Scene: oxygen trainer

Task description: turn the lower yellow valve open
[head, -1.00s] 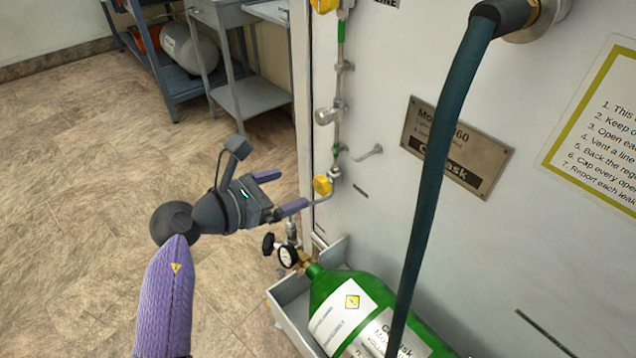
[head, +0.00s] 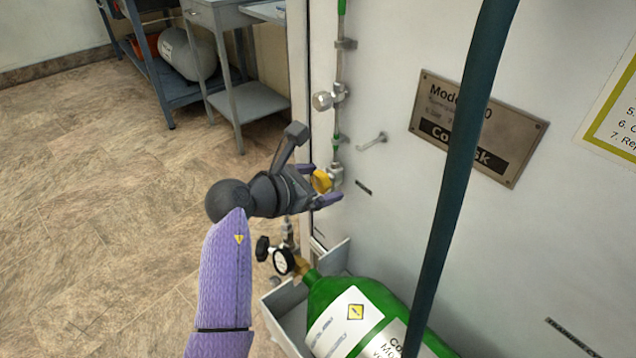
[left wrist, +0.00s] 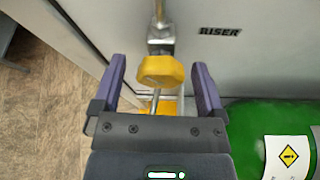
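The lower yellow valve (head: 321,181) is a small yellow knob on the vertical pipe along the panel's left edge. In the left wrist view the yellow knob (left wrist: 160,71) sits between my two purple fingers, with a gap on each side. My left gripper (head: 322,183) is open around the knob and looks not to touch it. The left gripper also shows in the left wrist view (left wrist: 158,85). The far side of the knob is hidden. My right gripper is not in view.
A green cylinder (head: 377,305) with a gauge (head: 284,262) lies in a grey tray (head: 272,310) below. A thick dark hose (head: 462,160) hangs in front of the panel. A grey metal hook (head: 372,141) sticks out right of the pipe. Floor at left is clear.

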